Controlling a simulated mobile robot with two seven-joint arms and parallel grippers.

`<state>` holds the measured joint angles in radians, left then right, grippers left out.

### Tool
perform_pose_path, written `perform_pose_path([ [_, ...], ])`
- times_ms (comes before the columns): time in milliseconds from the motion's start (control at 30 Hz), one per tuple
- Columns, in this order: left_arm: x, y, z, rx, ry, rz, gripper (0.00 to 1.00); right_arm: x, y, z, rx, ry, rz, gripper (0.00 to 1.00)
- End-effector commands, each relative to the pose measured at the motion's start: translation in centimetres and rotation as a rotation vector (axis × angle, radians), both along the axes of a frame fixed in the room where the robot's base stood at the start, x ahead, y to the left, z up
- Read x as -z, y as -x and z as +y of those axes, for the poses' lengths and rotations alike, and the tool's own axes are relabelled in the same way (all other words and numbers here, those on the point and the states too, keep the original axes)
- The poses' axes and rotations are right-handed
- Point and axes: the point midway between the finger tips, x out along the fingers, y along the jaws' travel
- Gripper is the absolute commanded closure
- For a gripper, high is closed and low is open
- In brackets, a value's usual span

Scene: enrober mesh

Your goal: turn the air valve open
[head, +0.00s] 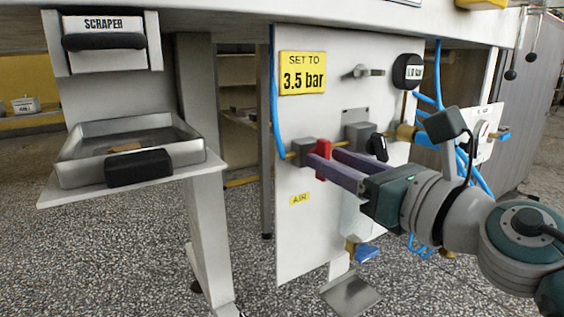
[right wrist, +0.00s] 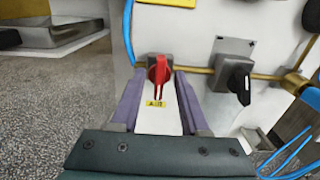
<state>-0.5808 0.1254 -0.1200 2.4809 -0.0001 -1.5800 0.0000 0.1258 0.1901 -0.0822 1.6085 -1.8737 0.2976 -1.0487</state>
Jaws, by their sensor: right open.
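The air valve is a grey body (head: 303,152) on a brass pipe with a red handle (head: 322,160), on a pale upright panel (head: 300,225). A small yellow AIR label (head: 299,198) sits below it. In the right wrist view the red handle (right wrist: 159,71) points down, across the line of the pipe. My right gripper (head: 328,164) is open at the valve, its two purple fingers pointing at the panel. In the right wrist view the handle is between the fingertips (right wrist: 160,82), with a gap on each side. My left gripper is not in view.
A black knob (head: 378,147) on a grey block is just right of the valve. A yellow "SET TO 3.5 bar" sign (head: 303,73) and a gauge (head: 407,71) are above. Blue hoses (head: 472,170) hang at right. A metal tray (head: 75,157) on a shelf stands at left.

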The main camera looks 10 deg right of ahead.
Motion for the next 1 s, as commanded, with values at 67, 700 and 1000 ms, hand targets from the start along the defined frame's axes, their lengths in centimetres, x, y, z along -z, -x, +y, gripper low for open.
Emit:
perform_pose_path([
  [67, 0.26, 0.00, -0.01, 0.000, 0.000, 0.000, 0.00, 0.05, -0.58, 0.23, 0.000, 0.000, -0.001, 0.55],
  [700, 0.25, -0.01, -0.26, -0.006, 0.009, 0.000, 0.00, -0.02, -0.89, 0.33, 0.000, -0.001, 0.000, 0.90],
  [1000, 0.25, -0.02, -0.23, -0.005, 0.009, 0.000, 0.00, -0.03, -0.88, 0.33, 0.000, -0.001, 0.000, 1.00],
])
